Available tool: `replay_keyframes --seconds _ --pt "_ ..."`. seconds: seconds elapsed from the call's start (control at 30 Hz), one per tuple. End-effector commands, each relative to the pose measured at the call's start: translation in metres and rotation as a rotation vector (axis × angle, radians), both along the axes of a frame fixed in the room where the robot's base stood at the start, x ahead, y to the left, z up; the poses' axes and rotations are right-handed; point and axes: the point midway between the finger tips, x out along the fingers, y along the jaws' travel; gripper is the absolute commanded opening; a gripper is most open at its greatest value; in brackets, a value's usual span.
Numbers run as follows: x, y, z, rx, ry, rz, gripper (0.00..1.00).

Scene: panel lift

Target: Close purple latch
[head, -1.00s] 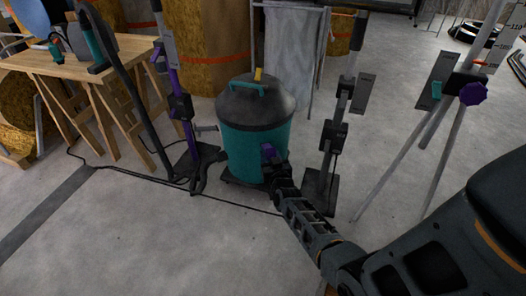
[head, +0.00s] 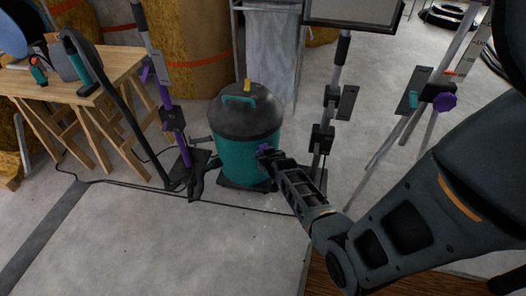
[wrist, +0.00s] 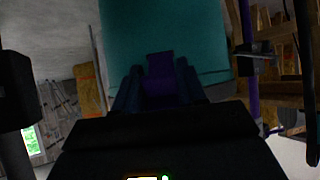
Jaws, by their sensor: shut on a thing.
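The purple latch (head: 264,151) is on the front right of a teal canister (head: 238,158) with a dark domed lid (head: 245,112). In the wrist view the purple latch (wrist: 161,78) stands between my two dark fingers, in front of the teal wall (wrist: 200,35). My gripper (head: 270,157) is at the latch and shut on it. The fingers hide part of the latch. I cannot tell from these frames how far the latch is turned.
A stand with a purple post (head: 161,85) is left of the canister, and another stand (head: 322,135) is close on its right. A wooden workbench (head: 110,72) is at the left. A black cable (head: 120,187) runs over the floor. The front left floor is clear.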

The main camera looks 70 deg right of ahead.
Motion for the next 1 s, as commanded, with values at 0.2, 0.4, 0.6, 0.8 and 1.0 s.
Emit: replay_keyframes --seconds 0.2,0.4,0.6,0.8,1.0 --pt "0.008 -0.007 0.019 0.113 0.084 0.004 0.00" --pt "0.014 -0.015 0.027 0.254 0.187 0.002 0.00" --pt "0.020 -0.023 0.029 0.386 0.284 0.002 0.00" --pt "0.025 -0.030 0.031 0.486 0.359 0.001 0.00" --pt "0.027 -0.034 0.032 0.550 0.405 0.002 0.00"
